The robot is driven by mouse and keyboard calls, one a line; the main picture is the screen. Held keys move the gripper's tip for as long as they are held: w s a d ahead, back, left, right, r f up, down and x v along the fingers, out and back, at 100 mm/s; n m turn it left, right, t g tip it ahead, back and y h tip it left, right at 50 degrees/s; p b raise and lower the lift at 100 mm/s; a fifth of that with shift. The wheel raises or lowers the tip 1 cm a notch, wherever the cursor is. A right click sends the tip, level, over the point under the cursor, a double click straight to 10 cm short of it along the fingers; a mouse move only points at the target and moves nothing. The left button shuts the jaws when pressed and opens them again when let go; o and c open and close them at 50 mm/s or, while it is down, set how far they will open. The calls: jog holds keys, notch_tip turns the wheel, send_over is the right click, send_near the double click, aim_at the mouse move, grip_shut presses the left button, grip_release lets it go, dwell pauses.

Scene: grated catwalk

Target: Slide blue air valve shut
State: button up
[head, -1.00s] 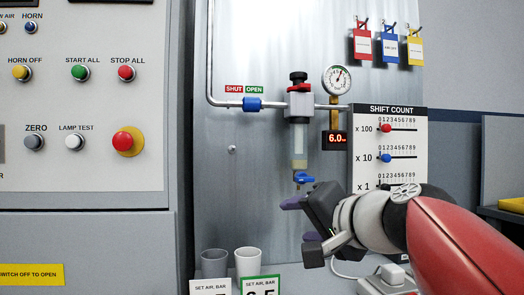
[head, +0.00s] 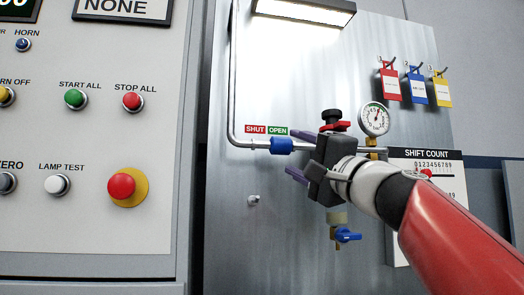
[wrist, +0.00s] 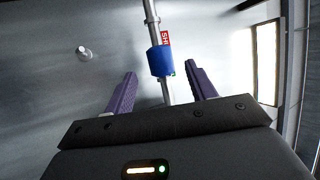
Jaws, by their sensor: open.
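The blue air valve is a blue sleeve (head: 281,146) on the horizontal metal pipe. It sits below the green OPEN label (head: 278,132), right of the red SHUT label (head: 256,129). My gripper (head: 290,152) is open and empty, just right of the sleeve, with one purple finger above pipe level and one below. In the wrist view the sleeve (wrist: 161,61) lies ahead, between the lines of the two spread fingers (wrist: 161,76). The fingers look apart from it. The SHUT label (wrist: 165,39) shows partly behind the sleeve.
My gripper hides much of the filter unit, whose red and black knob (head: 332,118) shows above. A blue drain lever (head: 347,235) is below, and a pressure gauge (head: 374,118) is right. A wall knob (head: 254,200) sits below the pipe. The panel left of it is clear.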

aim_at(265, 146)
jog(key=p+x, duration=0.4)
jog(key=x, duration=0.3)
jog(key=shift+d+r, duration=0.15)
jog(key=shift+w+a+r, duration=0.1)
jog(key=shift+w+a, duration=0.25)
jog(key=shift+a, duration=0.05)
jog(key=c, duration=1)
jog(key=shift+s+a, duration=0.3)
jog(key=shift+a, duration=0.5)
jog(key=shift+s+a, duration=0.25)
jog(key=shift+a, duration=0.55)
jog(key=o, duration=1)
jog(key=shift+a, duration=0.1)
